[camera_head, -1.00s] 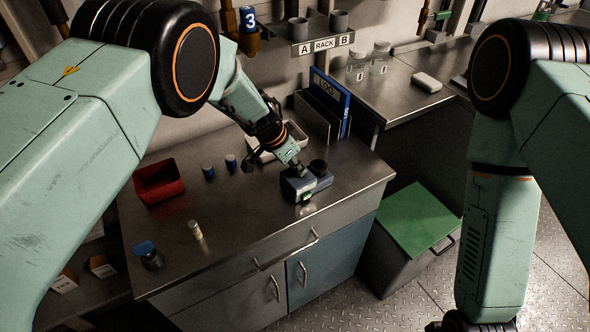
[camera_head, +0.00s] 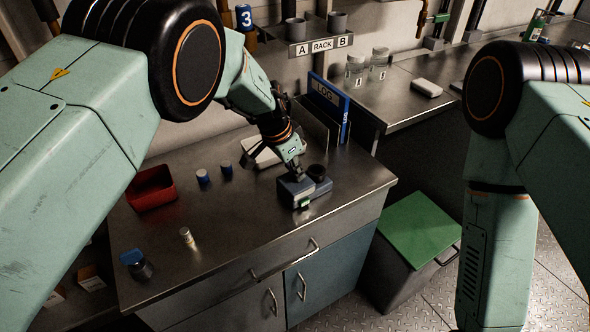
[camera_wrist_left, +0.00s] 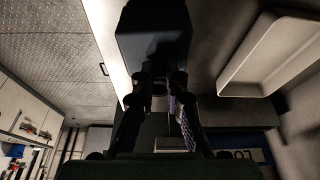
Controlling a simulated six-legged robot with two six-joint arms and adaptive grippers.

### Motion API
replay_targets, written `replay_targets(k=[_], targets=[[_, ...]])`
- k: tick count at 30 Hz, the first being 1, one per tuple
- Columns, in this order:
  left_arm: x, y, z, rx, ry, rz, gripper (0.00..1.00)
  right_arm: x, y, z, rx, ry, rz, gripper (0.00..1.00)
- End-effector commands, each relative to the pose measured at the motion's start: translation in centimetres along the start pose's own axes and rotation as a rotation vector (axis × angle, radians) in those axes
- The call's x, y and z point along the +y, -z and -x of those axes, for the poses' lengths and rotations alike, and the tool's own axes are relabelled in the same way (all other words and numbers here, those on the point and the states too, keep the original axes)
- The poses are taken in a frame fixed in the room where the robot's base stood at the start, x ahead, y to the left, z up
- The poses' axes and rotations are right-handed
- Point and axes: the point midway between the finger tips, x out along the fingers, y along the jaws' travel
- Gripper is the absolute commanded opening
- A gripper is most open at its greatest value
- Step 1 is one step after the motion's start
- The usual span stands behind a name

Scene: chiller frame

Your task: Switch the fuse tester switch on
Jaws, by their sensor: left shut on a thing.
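The fuse tester (camera_head: 308,189) is a small blue-grey box with a dark round part on top and a small green-lit piece on its front. It stands on the metal bench top near the right end. My left gripper (camera_head: 297,174) points down at the left part of the tester and touches it or nearly so. In the left wrist view the gripper (camera_wrist_left: 160,105) has its fingers around something dark, with a dark block (camera_wrist_left: 153,40) beyond them. The switch itself is hidden or too small to make out. My right gripper is outside the views.
A red bin (camera_head: 151,190), two blue-capped cylinders (camera_head: 202,177), a small pale cylinder (camera_head: 187,237) and a blue-topped dark item (camera_head: 137,264) stand left on the bench. A white tray (camera_head: 262,152) and blue log binder (camera_head: 328,98) are behind the gripper. A green-lidded bin (camera_head: 418,229) stands right.

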Motion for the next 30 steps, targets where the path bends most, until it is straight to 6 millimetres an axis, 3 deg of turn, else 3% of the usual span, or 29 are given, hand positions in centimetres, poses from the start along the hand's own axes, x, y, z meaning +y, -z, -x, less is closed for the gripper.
replay_targets(k=[2,3,11,22,30], targets=[[0.0,0.0,0.0,0.001,0.001,0.000,0.00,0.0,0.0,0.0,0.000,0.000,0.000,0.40],[0.0,0.0,0.0,0.001,0.001,0.000,0.13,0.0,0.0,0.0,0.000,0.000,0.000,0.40],[0.0,0.0,0.0,0.001,0.000,0.000,0.35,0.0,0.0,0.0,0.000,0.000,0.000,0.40],[-0.1,0.0,0.4,0.001,0.001,0.000,0.36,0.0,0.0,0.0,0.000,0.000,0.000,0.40],[-0.1,0.1,4.7,0.002,0.004,0.000,0.36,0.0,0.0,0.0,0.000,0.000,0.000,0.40]])
